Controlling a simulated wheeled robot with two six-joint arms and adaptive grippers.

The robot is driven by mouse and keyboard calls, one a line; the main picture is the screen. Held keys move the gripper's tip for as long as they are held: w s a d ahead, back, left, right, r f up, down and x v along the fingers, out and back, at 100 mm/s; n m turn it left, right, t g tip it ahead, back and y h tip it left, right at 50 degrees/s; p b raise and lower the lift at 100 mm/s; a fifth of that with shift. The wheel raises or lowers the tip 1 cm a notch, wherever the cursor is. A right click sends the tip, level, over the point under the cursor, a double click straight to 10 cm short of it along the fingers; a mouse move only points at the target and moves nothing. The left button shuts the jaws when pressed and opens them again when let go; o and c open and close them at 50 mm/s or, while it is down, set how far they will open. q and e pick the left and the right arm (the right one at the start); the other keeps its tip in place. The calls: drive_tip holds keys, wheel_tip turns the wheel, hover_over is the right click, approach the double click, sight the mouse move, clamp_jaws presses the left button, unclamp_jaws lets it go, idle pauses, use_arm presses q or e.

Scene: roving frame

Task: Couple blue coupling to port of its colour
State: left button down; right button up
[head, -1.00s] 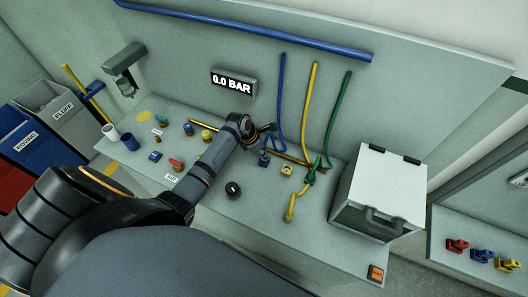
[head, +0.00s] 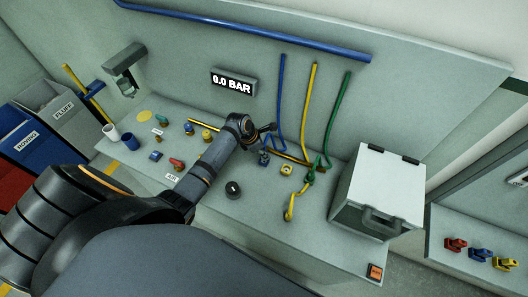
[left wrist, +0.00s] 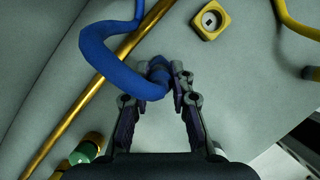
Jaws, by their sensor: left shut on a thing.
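My left gripper (head: 268,131) reaches over the bench from the left. In the left wrist view the gripper (left wrist: 158,80) is shut on the blue coupling (left wrist: 157,70) at the end of the blue hose (left wrist: 98,45). The hose (head: 282,100) hangs down the back panel in the head view. In the wrist view the port is hidden behind the coupling and fingers. I cannot tell whether the coupling touches it. My right gripper is not in view.
A yellow port (head: 286,170) sits to the right, with a brass pipe (left wrist: 108,62) behind. Yellow (head: 313,100) and green (head: 338,110) hoses hang close by. A black knob (head: 233,190) and a grey lidded box (head: 378,195) stand on the bench. The display reads 0.0 BAR (head: 233,82).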

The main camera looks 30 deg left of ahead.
use_arm(q)
drive_tip(key=shift+f+b, duration=0.65)
drive_tip(key=shift+f, duration=0.75)
drive_tip(key=c, duration=1.1)
unclamp_jaws()
